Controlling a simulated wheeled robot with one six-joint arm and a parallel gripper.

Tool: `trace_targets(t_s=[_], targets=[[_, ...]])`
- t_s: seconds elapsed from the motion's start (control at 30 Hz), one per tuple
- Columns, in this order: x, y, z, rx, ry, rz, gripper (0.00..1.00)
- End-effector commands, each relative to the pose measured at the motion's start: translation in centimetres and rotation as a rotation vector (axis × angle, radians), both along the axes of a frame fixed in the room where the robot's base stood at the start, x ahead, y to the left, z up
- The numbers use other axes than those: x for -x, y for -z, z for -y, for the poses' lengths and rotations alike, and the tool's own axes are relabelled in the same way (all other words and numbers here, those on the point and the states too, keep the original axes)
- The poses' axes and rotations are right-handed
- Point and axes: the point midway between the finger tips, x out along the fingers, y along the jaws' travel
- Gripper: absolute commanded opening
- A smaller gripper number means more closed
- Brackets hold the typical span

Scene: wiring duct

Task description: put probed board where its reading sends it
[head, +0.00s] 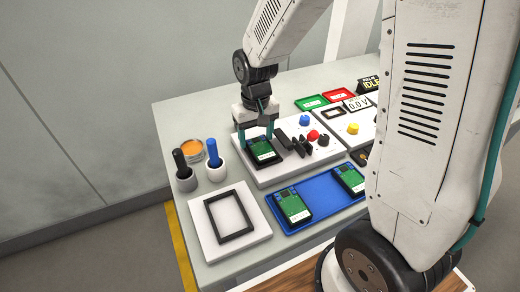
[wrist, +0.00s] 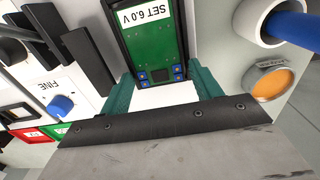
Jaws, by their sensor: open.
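A green board (head: 264,154) in a dark frame sits on the white panel at the table's left. My gripper (head: 256,139) is over it, pointing down, with its teal fingers apart. In the wrist view the board (wrist: 155,45) carries a label reading "SET 6.0 V", and the open fingers (wrist: 162,88) are at either side of its near end. Contact cannot be told. A green tray (head: 311,103) and a red tray (head: 338,96) lie at the back. The display (head: 357,103) reads 0.0 V and a black sign (head: 370,85) reads "IDLE".
A blue tray (head: 322,214) at the front holds two more boards. An empty black frame (head: 207,222) lies on a white base. Black and blue handles stand in white cups (head: 217,173) beside an orange-filled tin (head: 192,149). Black blocks (head: 300,146) and knobs stand close right of the board.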

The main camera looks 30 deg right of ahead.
Motion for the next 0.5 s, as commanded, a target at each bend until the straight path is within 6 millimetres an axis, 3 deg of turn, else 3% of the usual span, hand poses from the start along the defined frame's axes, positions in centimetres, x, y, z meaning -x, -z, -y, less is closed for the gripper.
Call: trace_targets(t_s=[0.03, 0.1, 0.13, 0.5], targets=[[-0.01, -0.01, 0.00, 0.000, 0.000, 0.000, 0.55], [0.00, -0.01, 0.00, 0.000, 0.000, 0.000, 0.36], [0.00, -0.01, 0.00, 0.000, 0.000, 0.000, 0.32], [-0.04, -1.01, 0.00, 0.000, 0.000, 0.001, 0.32]])
